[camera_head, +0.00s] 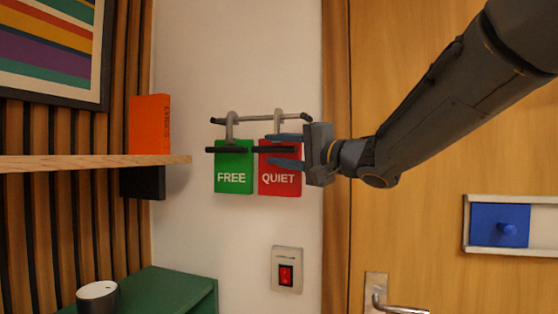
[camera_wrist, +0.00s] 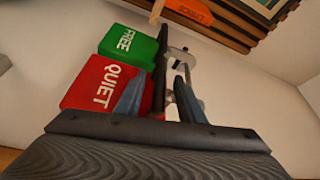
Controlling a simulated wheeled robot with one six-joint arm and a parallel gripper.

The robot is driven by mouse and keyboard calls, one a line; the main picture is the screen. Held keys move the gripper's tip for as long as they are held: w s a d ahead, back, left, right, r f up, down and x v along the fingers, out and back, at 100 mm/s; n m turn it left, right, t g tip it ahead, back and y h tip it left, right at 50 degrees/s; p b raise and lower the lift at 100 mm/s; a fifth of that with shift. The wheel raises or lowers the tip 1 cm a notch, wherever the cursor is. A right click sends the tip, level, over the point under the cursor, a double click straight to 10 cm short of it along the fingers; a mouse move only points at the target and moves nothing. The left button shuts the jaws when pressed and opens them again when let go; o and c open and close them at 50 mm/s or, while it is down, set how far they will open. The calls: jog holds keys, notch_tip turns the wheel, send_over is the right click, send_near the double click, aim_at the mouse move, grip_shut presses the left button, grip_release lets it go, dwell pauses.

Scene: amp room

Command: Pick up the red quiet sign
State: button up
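In the wrist view the red sign (camera_wrist: 98,85) is at the left, beside my left finger. My gripper (camera_head: 274,149) comes in from the right, in front of the red sign's top. Its blue-grey fingers are apart, one above and one below the dark bar. In the wrist view the gripper (camera_wrist: 162,85) is open, with the bar's end between the fingers. Whether a finger touches the sign cannot be told.
A green FREE sign (camera_head: 233,172) hangs just left of the red one. A wooden shelf (camera_head: 90,163) with an orange book (camera_head: 150,123) is further left. A red switch (camera_head: 286,273) is below, and a wooden door (camera_head: 430,220) is at the right.

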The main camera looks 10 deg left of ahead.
jog(key=shift+w+a, duration=0.15)
jog(key=shift+a, duration=0.1)
grip_shut()
jog(key=shift+r, duration=0.15)
